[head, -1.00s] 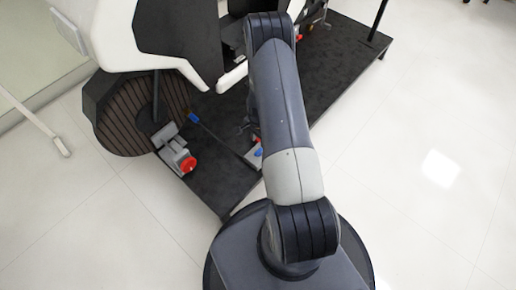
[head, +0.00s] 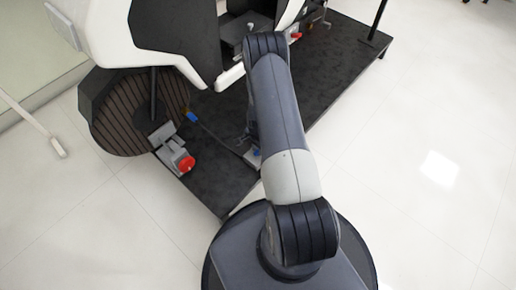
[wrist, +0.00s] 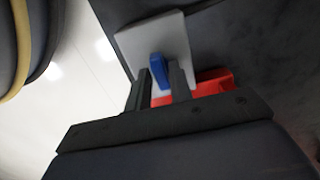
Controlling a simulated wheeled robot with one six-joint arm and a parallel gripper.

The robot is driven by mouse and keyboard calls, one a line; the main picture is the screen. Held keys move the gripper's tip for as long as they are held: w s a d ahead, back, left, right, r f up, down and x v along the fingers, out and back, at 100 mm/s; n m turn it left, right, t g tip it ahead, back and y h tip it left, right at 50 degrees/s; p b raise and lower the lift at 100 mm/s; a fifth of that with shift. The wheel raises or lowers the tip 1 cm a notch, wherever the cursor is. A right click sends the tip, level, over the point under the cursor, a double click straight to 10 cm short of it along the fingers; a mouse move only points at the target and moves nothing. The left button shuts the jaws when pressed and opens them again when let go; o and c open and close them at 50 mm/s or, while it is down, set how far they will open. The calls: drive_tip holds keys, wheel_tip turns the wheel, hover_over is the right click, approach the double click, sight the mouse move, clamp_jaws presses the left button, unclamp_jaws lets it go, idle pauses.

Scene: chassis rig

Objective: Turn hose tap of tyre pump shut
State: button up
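In the wrist view a blue lever (wrist: 158,70), which looks like the hose tap's handle, stands in front of a pale grey plate (wrist: 135,45). A red part (wrist: 215,84) lies beside and below it. My gripper (wrist: 161,72) has its two dark fingers apart, one on each side of the lever. I cannot tell whether either finger touches it. In the head view my arm hides the gripper; a small blue part (head: 255,151) shows beside the arm, low on the black platform.
The black platform (head: 225,165) carries a grey unit with a red knob (head: 187,163) and a blue-tipped rod (head: 191,117) to the left. A large black-and-white structure (head: 175,45) stands behind. The pale floor to the right is clear.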

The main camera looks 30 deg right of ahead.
clamp_jaws()
drive_tip(key=n+b, duration=0.2)
drive_tip(key=n, duration=0.1)
drive_tip(key=shift+f+n, duration=0.1)
drive_tip(key=shift+n, duration=0.3)
drive_tip(key=n+b, duration=0.2)
drive_tip(key=n, duration=0.2)
drive_tip(key=shift+n, duration=0.3)
drive_tip(key=n+b, duration=0.1)
drive_tip(key=n, duration=0.3)
drive_tip(key=shift+n+b, duration=0.75)
drive_tip(key=shift+n, duration=2.05)
